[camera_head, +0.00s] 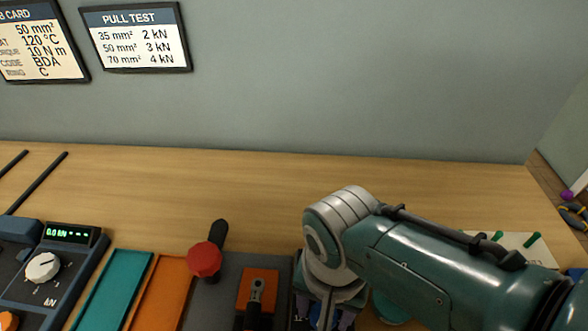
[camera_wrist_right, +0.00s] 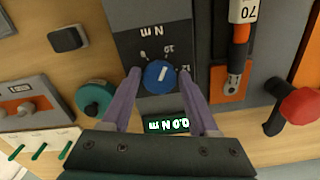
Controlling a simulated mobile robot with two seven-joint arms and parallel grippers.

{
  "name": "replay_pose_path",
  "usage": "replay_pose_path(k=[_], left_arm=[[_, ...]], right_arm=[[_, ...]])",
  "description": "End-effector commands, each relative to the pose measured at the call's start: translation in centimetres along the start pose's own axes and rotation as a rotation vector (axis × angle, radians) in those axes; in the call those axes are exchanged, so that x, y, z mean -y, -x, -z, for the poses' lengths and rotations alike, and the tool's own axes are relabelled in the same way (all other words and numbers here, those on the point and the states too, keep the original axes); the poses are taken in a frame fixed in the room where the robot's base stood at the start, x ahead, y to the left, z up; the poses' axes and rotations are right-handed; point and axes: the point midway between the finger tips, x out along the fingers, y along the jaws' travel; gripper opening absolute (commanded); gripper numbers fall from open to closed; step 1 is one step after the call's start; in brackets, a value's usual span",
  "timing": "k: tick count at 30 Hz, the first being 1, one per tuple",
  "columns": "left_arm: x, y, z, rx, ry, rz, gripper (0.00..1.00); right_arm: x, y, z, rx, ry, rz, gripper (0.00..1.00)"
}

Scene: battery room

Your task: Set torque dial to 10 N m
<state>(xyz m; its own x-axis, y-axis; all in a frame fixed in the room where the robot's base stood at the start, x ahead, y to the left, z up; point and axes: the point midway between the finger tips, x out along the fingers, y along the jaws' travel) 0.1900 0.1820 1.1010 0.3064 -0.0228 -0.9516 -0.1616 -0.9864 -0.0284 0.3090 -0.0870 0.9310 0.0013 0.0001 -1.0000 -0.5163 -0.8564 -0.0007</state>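The torque dial (camera_wrist_right: 158,77) is a round blue knob with a white pointer line, on a dark panel marked N m. The panel appears upside down in the right wrist view, with small numbers around the dial; the pointer leans towards the one that looks like 10. A green display (camera_wrist_right: 168,124) reads 0.0 N m. My right gripper (camera_wrist_right: 162,85) is open, its purple fingers on either side of the dial with gaps visible; its height above the panel is unclear. In the head view my right arm hides the dial, and the gripper (camera_head: 330,314) shows only partly. My left gripper is out of view.
A job card (camera_head: 42,45) on the wall lists 10 N m. A kN unit with a white dial (camera_head: 43,266) is at left.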

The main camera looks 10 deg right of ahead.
Motion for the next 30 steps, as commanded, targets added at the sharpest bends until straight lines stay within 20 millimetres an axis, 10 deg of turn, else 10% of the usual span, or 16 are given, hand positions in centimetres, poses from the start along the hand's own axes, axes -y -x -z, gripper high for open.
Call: replay_pose_path(k=[14,30], left_arm=[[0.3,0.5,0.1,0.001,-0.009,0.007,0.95],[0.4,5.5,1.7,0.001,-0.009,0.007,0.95]], right_arm=[[0.0,0.6,0.0,0.001,0.000,0.000,0.81],[0.0,9.5,0.0,0.000,0.000,0.001,0.81]])
